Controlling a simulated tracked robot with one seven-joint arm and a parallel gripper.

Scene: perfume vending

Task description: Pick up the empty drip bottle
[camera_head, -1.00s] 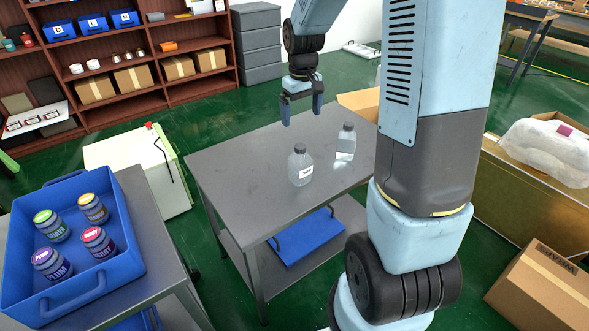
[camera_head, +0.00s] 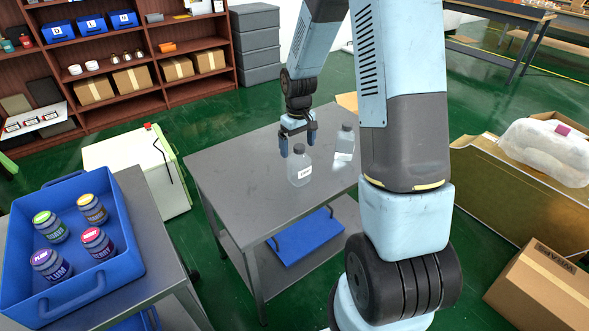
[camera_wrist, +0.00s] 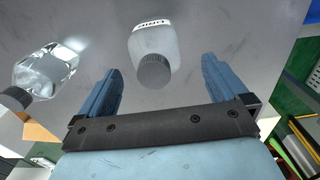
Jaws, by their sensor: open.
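Two clear bottles with dark caps stand on the grey table (camera_head: 240,180). The nearer one is a labelled bottle (camera_head: 299,170); its contents look greyish and I cannot tell whether it is empty. The other, a clear bottle (camera_head: 345,143), stands to its right and farther back, and seems to hold clear liquid. My gripper (camera_head: 298,146) is open and empty, just above and behind the labelled bottle in the head view. In the wrist view, the labelled bottle (camera_wrist: 153,45) lies between and beyond the two blue fingers (camera_wrist: 160,90), apart from them. The clear bottle (camera_wrist: 48,72) is at the left.
A blue tray (camera_head: 130,235) with several labelled jars stands on a table at the left. A blue bin (camera_head: 305,237) sits on the table's lower shelf. A white box (camera_head: 140,165) and brown shelves stand behind. The table's left part is clear.

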